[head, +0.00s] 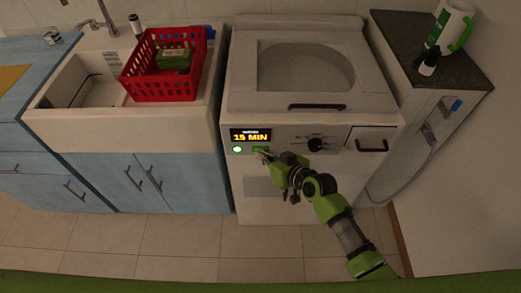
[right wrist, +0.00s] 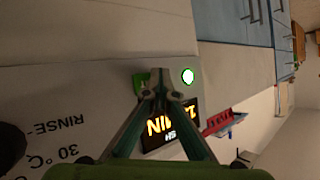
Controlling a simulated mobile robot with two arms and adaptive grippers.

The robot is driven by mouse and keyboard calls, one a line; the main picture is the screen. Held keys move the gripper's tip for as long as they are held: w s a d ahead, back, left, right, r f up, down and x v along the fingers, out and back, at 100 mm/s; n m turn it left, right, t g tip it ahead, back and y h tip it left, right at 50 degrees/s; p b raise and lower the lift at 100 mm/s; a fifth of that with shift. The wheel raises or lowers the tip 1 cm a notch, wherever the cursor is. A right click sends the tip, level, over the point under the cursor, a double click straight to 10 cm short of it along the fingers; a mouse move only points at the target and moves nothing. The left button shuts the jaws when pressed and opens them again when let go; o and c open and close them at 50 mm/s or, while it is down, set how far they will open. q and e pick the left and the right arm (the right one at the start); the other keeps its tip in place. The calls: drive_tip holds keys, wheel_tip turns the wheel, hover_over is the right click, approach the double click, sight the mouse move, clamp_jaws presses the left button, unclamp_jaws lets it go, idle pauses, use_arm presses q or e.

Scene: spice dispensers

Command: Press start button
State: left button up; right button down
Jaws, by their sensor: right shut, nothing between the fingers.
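The white washing machine (head: 285,190) stands in the middle of the head view. Its dark display (head: 251,135) reads "15 MIN" in orange. Below the display are a round glowing white button with a green edge (head: 237,149) and a green rectangular button (head: 259,149). No start label is legible on either. My right gripper (head: 264,153) is shut and empty, its tips at the green button. In the right wrist view the shut tips (right wrist: 162,88) partly cover the green button (right wrist: 140,82); I cannot tell whether they touch it. The round button (right wrist: 188,76) is clear beside them. My left gripper is not in view.
A dark knob (head: 315,144) and a drawer with a black handle (head: 371,142) are on the panel's right. A red basket (head: 160,85) sits over the sink at left. A dark counter (head: 405,35) holds bottles at right. The tiled floor in front is clear.

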idle(0.3)
drive_tip(key=shift+s+p, duration=0.55)
drive_tip(key=shift+s, duration=0.25)
drive_tip(key=s+p, duration=0.2)
drive_tip(key=s, duration=0.3)
drive_tip(key=shift+p, duration=0.3)
drive_tip(key=shift+f, duration=0.1)
idle(0.4)
